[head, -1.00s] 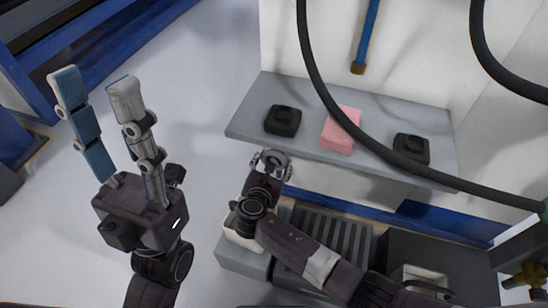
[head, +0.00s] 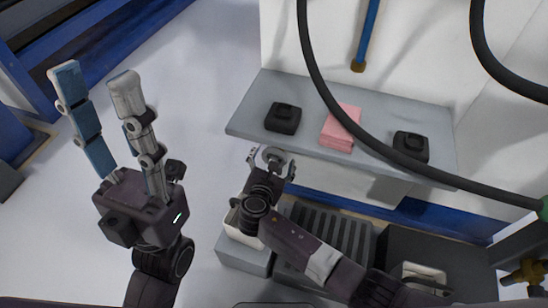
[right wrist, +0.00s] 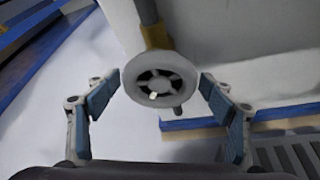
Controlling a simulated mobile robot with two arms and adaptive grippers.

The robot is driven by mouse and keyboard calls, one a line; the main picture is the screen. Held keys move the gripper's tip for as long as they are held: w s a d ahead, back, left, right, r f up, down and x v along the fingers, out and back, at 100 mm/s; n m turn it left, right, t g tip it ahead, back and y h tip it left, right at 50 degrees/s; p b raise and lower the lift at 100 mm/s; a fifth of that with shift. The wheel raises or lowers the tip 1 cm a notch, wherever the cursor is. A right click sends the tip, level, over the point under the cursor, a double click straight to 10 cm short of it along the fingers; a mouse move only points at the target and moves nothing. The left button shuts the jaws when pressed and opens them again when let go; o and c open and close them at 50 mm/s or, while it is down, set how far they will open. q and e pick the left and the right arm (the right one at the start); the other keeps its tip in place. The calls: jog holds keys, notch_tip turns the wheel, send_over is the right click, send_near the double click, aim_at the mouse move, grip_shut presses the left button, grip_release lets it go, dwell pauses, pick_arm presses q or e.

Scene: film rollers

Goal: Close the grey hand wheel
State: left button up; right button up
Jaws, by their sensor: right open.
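The grey hand wheel (right wrist: 160,82) is round with a spoked centre and sits in the middle of the right wrist view, in front of a pipe with a yellow fitting (right wrist: 156,36). In the head view a small part of the wheel (head: 273,154) shows below the shelf. My right gripper (right wrist: 160,88) is open, one finger on each side of the wheel, with a visible gap to the rim on both sides in that view; it also shows in the head view (head: 271,164). My left gripper (head: 94,82) is open and empty, raised at the left, far from the wheel.
A grey shelf (head: 370,152) holds two black blocks (head: 283,118) (head: 411,147) and a pink stack (head: 341,128). A thick black hose (head: 318,75) hangs across it. A ribbed grey grate (head: 326,240) lies below. The floor at left is clear.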

jog(key=shift+s+a+r, duration=0.1)
jog(key=shift+s, duration=0.25)
jog(key=v, duration=1.1)
jog(key=shift+s+r, duration=0.1)
jog(key=shift+r, duration=0.05)
